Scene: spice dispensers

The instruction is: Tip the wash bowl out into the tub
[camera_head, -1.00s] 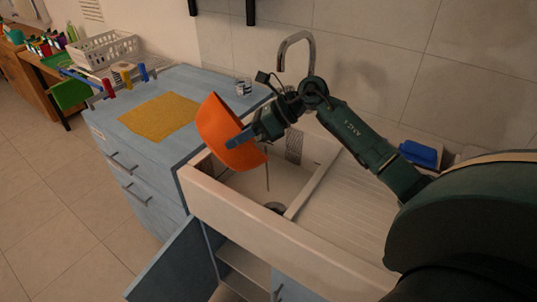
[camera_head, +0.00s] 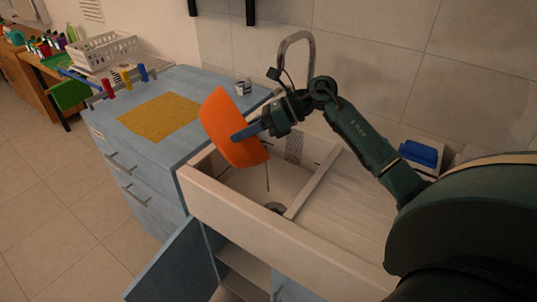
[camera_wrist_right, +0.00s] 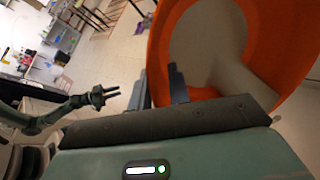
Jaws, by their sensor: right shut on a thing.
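The orange wash bowl (camera_head: 235,128) is held tilted steeply above the left part of the pale tub (camera_head: 250,222), a basin set in the counter. My right gripper (camera_head: 248,131) is shut on the bowl's side. In the right wrist view the orange wall of the bowl (camera_wrist_right: 293,40) rises beside the fingers (camera_wrist_right: 162,88), with a pale area inside it. A thin line hangs below the bowl's lower edge into the tub; I cannot tell if it is liquid. My left gripper (camera_wrist_right: 105,95) shows small in the right wrist view, fingers apart and empty.
A tap (camera_head: 297,45) stands behind the tub. A ribbed draining board (camera_head: 345,205) lies to the right, with a blue object (camera_head: 418,152) behind it. A yellow cloth (camera_head: 160,116) and a small tin (camera_head: 243,88) are on the blue counter. A cabinet door (camera_head: 168,265) hangs open below.

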